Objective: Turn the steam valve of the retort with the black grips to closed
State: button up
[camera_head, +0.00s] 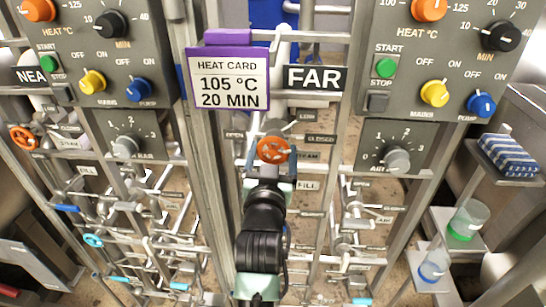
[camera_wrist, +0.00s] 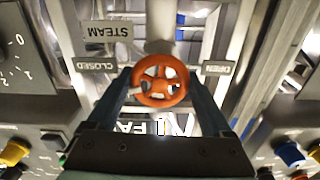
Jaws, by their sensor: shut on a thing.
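An orange steam handwheel (camera_head: 273,149) stands on the FAR panel, beside a STEAM plate (camera_head: 307,155). It also shows in the wrist view (camera_wrist: 160,83), between the two fingers of my gripper (camera_wrist: 163,78). My gripper is shut on the wheel, a finger at each side. A small pale pin on the wheel points toward the CLOSED plate (camera_wrist: 95,66) side in the wrist view. The OPEN plate (camera_wrist: 217,69) is on the other side. In the head view my gripper (camera_head: 270,172) reaches up to the wheel from below. I cannot make out black grips on the retort.
A second orange handwheel (camera_head: 22,138) is on the NEAR panel at the left. A purple-topped heat card (camera_head: 228,80) hangs above my gripper. Thin pipes and valve levers crowd both sides. Shelves at the right hold a striped cloth (camera_head: 508,154) and clear cups (camera_head: 468,219).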

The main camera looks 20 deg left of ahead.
jog(key=shift+f+m+b, duration=0.1)
jog(key=shift+m+b, duration=0.2)
jog(key=shift+m, duration=0.8)
jog(key=o, duration=1.1)
jog(key=shift+o, duration=0.2)
jog(key=shift+s, duration=0.1)
jog(key=b+v, duration=0.2)
jog(key=v, duration=1)
jog(key=shift+s, duration=0.4)
jog(key=shift+d, duration=0.15)
